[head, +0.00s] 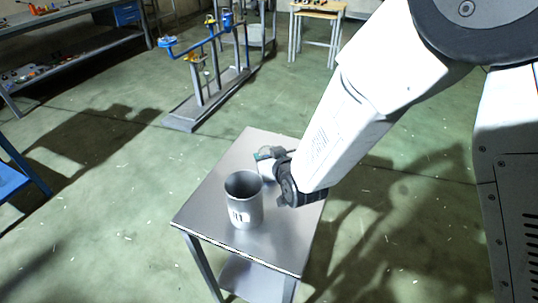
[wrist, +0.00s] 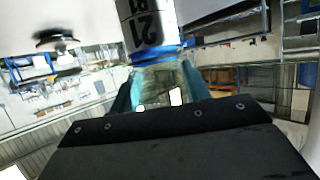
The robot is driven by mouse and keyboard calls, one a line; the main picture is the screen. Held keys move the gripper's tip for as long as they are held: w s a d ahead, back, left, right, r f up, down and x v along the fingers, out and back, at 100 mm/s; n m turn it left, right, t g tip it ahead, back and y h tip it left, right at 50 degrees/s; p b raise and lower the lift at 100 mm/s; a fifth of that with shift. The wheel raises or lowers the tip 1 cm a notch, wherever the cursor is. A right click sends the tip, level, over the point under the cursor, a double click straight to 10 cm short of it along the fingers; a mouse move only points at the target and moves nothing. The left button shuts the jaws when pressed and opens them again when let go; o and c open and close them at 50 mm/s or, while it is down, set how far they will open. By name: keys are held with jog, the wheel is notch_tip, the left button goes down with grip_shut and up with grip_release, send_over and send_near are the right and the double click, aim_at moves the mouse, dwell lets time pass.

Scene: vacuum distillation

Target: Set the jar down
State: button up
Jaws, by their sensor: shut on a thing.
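The jar shows in the wrist view as a pale, see-through body (wrist: 158,78) between the two teal fingers of my gripper (wrist: 158,92). In the head view, my gripper (head: 268,157) is low over the small metal table (head: 285,237), near its far side. A whitish part of the jar (head: 266,171) shows just under the fingers; the rest is hidden by the gripper and the can. My gripper is shut on the jar. I cannot tell whether the jar's base touches the tabletop.
An open grey metal can (head: 244,205) with a dark-lettered label stands upright on the table, just in front of the jar. It also shows in the wrist view (wrist: 148,25). The table's front right is bare. A stand with blue parts (head: 205,85) is on the floor behind.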

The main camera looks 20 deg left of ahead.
jog(key=o, duration=1.2)
jog(key=shift+s+d+r, duration=0.15)
jog(key=shift+s+r, duration=0.05)
jog(key=v, duration=1.1)
jog(key=shift+s+d, duration=0.2)
jog(key=shift+w+r, duration=0.1)
